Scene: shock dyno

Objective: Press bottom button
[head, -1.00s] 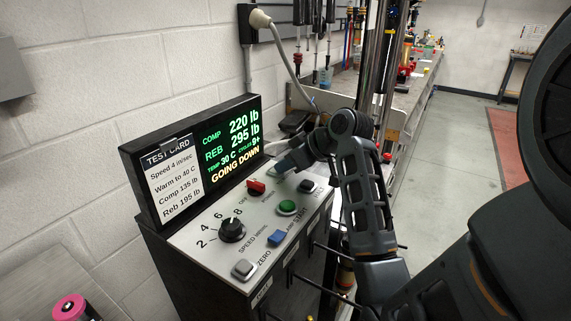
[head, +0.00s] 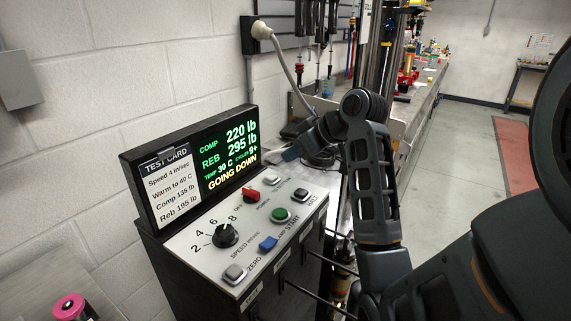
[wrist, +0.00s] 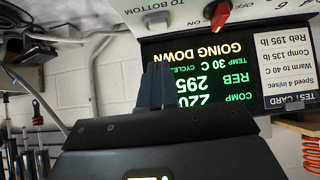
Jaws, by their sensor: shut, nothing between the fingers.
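The grey bottom button (head: 272,182) is at the back of the sloped control panel (head: 192,246), below the screen. In the wrist view the same button (wrist: 155,20), labelled "TO BOTTOM", is at the top. My gripper (head: 289,154) is shut and empty, above and behind the panel's back edge, apart from the button. In the wrist view its closed fingertips (wrist: 156,66) stand in front of the screen. The screen (head: 227,151) reads "GOING DOWN", 220 lb, 295 lb and 30 C.
The panel also has a red switch (head: 250,194), a green start button (head: 280,215), a blue button (head: 268,243), a black knob (head: 225,235) and a grey zero button (head: 234,273). A dark button (head: 300,195) is at the right. A grey cable (head: 291,65) hangs behind the screen.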

